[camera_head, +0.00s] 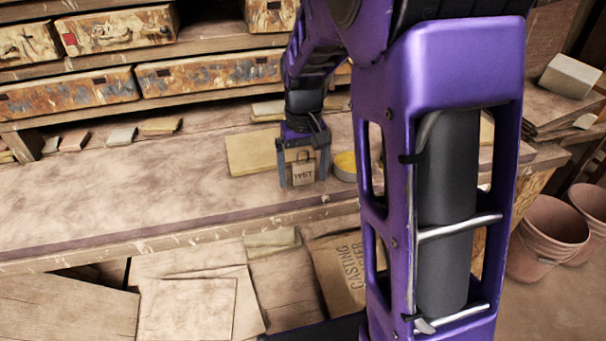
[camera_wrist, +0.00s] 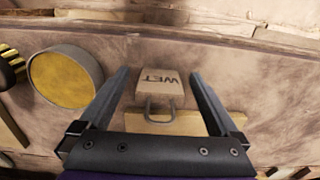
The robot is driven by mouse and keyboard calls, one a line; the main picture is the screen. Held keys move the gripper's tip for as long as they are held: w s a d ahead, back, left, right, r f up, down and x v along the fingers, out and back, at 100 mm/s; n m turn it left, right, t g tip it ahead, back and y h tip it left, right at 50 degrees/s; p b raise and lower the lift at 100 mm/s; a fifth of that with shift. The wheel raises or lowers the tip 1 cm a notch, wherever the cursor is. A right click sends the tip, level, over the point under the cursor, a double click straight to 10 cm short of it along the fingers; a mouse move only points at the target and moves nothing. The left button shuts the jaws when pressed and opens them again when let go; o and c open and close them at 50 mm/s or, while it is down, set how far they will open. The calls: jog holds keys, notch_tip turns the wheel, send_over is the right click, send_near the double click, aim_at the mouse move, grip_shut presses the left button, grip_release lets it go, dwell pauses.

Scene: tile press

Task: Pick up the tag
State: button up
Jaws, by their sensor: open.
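The tag (camera_head: 303,174) is a small pale tan block marked "WET" with a dark wire loop at its top. It is on the workbench, at the front edge of a flat tan board (camera_head: 248,152). My gripper (camera_head: 304,184) is open, with one finger on each side of the tag. In the wrist view the tag (camera_wrist: 160,88) shows between the two open fingers (camera_wrist: 160,78), with a gap on each side.
A round tin with yellow content (camera_head: 345,165) stands just right of my gripper; it is large in the wrist view (camera_wrist: 66,80). Shelves with rusty drawers (camera_head: 205,74) are behind. The bench top (camera_head: 110,195) is clear to the left. Buckets (camera_head: 547,238) stand at right.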

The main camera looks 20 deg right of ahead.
jog(key=c, duration=1.4)
notch_tip(320, 180, up, 10)
jog(key=shift+r+p, duration=0.1)
jog(key=shift+p, duration=1)
